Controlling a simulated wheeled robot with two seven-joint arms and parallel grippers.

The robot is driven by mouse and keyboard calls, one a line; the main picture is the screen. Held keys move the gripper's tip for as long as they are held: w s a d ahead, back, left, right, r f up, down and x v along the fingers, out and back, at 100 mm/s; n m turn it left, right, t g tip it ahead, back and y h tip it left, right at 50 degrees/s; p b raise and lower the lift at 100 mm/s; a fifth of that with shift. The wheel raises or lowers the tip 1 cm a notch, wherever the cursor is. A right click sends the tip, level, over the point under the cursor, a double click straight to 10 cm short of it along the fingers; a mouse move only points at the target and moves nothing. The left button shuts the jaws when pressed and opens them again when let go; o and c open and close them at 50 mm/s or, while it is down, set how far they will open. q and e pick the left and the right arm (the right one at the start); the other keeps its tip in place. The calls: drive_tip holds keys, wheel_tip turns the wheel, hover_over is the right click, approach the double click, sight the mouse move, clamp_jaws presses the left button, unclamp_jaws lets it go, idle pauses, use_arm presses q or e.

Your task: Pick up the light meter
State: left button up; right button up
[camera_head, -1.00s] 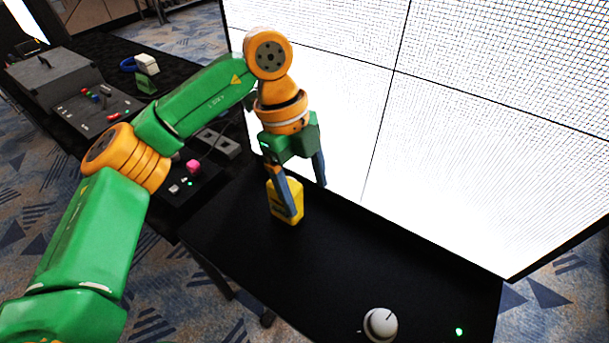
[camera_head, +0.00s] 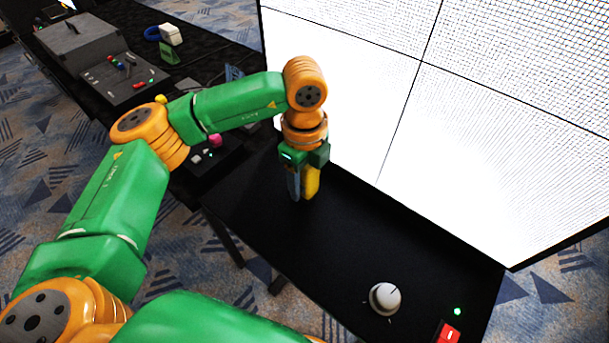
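A small yellow device, which looks to be the light meter (camera_head: 312,180), stands upright on the black table (camera_head: 345,225) near the foot of the bright screen. My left gripper (camera_head: 302,184) points down at it. One dark finger shows along the device's left side. The other finger is hidden, so I cannot tell whether the gripper is closed on it. The device's lower end seems to be at the tabletop. My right gripper is not in view.
The video wall (camera_head: 480,130) rises close behind the table. A white knob (camera_head: 384,298) and a red switch (camera_head: 448,332) are at the table's near right. A grey console (camera_head: 128,82) stands far left. The table's middle is clear.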

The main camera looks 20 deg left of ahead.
use_arm(q)
drive_tip(key=c, duration=0.7)
clamp_jaws()
drive_tip(key=shift+w, duration=0.1)
